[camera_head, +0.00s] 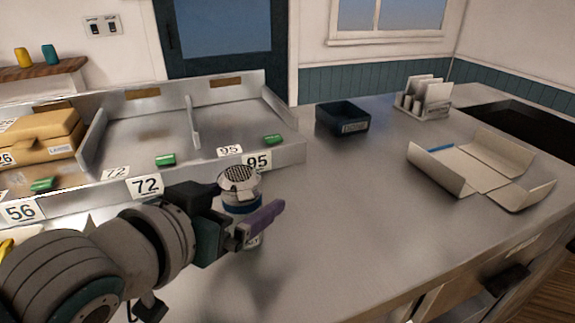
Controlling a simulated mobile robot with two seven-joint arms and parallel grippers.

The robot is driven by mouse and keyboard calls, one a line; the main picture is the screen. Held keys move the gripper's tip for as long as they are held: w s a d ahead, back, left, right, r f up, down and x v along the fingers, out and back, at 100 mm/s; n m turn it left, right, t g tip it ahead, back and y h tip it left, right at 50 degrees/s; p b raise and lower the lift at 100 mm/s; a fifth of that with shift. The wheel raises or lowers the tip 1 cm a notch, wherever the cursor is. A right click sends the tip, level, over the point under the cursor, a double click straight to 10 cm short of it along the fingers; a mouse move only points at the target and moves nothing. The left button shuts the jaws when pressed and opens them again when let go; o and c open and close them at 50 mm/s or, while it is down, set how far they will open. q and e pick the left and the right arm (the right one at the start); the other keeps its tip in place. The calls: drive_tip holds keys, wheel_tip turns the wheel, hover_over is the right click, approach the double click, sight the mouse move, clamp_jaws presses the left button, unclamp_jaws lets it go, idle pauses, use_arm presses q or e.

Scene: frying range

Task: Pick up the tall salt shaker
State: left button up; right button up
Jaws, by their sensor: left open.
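The salt shaker (239,181) stands upright on the steel counter, left of the middle, in front of the bay labelled 95. It has a perforated metal dome top and a blue band below it. My left gripper (262,222) is open at the shaker. A purple finger crosses in front of the shaker's body and hides much of it. The other finger is hard to make out, so I cannot tell whether the jaws touch the shaker. My right gripper does not show.
Metal bays with number tags (145,187) and green clips line the counter behind the shaker. A cardboard box (45,137) sits in the left bay. A dark bin (343,118), a rack (423,98) and an unfolded carton (480,170) stand farther right. The front middle counter is clear.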

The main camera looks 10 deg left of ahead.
use_arm(q)
drive_tip(key=shift+w+f, duration=0.1)
drive_tip(key=shift+w, duration=0.1)
clamp_jaws()
idle(0.6)
